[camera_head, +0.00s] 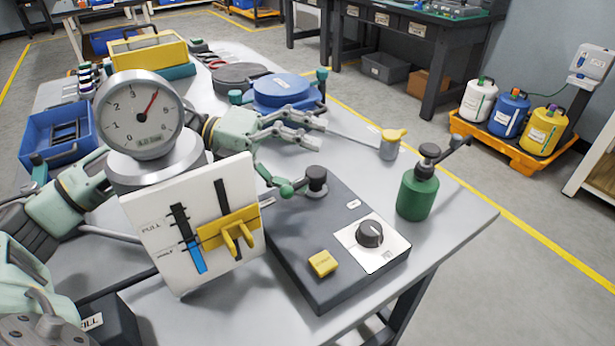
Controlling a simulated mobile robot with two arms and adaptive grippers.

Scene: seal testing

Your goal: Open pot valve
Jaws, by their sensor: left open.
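A round pot with a blue lid (283,87) stands on the table at upper centre. Green knob-like fittings show at its right rim (322,76) and left rim (236,97); I cannot tell which is the pot valve or its setting. My left gripper (319,132) is just in front of the pot in the picture, its fingers apart and pointing right. It appears empty, and whether it touches the pot is unclear. My left arm passes behind the dial gauge (140,115), which hides part of it. My right gripper is not in view.
A white panel with a yellow slider (232,235) stands in front. A dark control box (330,265) carries a green lever (287,188) and black knob (370,234). A small yellow-capped fitting (391,141) and green bottle (417,194) stand right. A blue bin (45,137) is left.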

